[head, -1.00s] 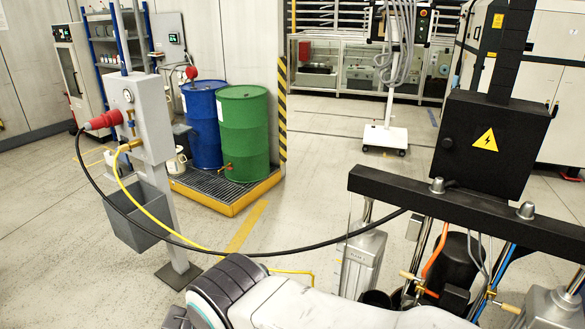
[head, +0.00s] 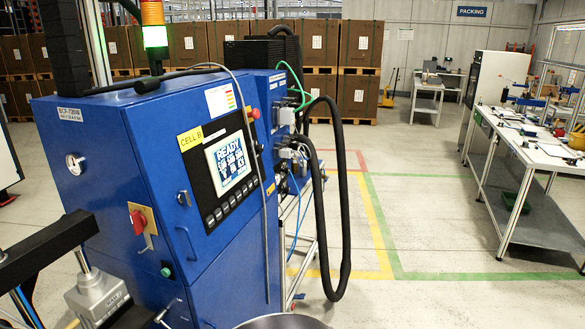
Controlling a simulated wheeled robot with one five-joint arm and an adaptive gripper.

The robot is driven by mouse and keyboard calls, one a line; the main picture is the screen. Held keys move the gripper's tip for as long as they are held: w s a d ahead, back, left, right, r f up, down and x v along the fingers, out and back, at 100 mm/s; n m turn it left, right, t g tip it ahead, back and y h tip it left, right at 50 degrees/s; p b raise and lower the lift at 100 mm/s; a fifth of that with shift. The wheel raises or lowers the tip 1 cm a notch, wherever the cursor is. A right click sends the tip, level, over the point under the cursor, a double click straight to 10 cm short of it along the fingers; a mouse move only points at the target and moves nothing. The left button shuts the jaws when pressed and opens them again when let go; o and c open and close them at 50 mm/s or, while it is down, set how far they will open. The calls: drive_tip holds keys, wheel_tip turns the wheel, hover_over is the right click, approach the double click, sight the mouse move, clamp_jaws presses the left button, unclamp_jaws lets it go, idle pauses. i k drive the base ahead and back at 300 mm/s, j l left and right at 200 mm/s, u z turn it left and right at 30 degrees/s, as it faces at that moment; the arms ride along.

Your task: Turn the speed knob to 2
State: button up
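No knob marked for speed can be made out in the head view. A blue cabinet (head: 120,130) stands at the left, with a lit screen (head: 229,162) reading READY above a row of small buttons. A red rotary switch (head: 138,222) on a yellow plate sits on its left face; I cannot read any marks around it. My gripper is not in view.
A black crossbar (head: 45,249) on a metal cylinder (head: 97,298) is at lower left. A thick black hose (head: 346,220) hangs right of the cabinet. A workbench (head: 535,150) stands at right. Stacked brown boxes (head: 362,55) line the back. Open floor lies between cabinet and bench.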

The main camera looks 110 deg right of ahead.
sight(258, 149)
drive_tip(key=z, duration=3.25)
drive_tip(key=l, duration=0.1)
